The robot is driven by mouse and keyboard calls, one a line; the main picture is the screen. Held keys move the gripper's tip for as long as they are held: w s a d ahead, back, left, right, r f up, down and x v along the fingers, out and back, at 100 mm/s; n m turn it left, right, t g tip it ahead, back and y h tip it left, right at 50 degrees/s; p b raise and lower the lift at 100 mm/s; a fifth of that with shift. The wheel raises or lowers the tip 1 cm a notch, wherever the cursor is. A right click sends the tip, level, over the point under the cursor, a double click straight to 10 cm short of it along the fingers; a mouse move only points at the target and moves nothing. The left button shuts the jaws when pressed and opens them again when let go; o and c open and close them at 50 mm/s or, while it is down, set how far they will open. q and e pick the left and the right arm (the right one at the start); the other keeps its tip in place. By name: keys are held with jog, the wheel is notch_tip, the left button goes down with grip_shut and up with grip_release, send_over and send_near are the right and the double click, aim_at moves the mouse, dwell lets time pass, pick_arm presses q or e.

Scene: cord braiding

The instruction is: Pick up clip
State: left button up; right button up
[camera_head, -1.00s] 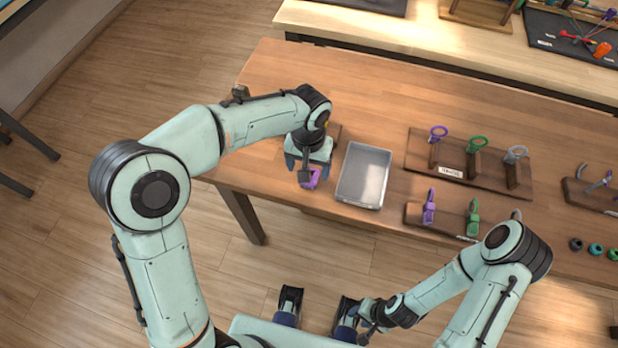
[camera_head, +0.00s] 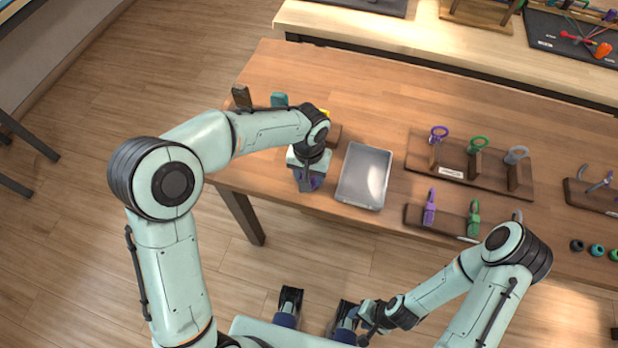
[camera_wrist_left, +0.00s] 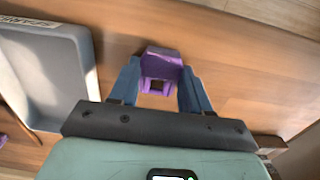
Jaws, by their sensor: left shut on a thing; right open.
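My left gripper (camera_head: 308,183) is left of the grey tray, near the table's front edge. It is shut on a purple clip (camera_wrist_left: 160,66), which shows between its blue fingers in the left wrist view; in the head view the clip is mostly hidden by the gripper. I cannot tell whether the clip touches the table. Another purple clip (camera_head: 430,208) and a green clip (camera_head: 473,219) stand on a low wooden rack to the right. My right gripper (camera_head: 318,308) is open and empty, below the table's front edge.
The shallow grey tray (camera_head: 364,176) sits right of my left gripper; its rim shows in the left wrist view (camera_wrist_left: 88,60). A wooden stand (camera_head: 490,176) holds purple, green and grey rings. The table's (camera_head: 400,95) back middle is clear.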

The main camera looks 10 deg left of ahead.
pick_arm(q)
jog(key=shift+r, duration=0.15)
notch_tip(320, 180, up, 20)
jog(key=p, duration=0.3)
dwell(0.6)
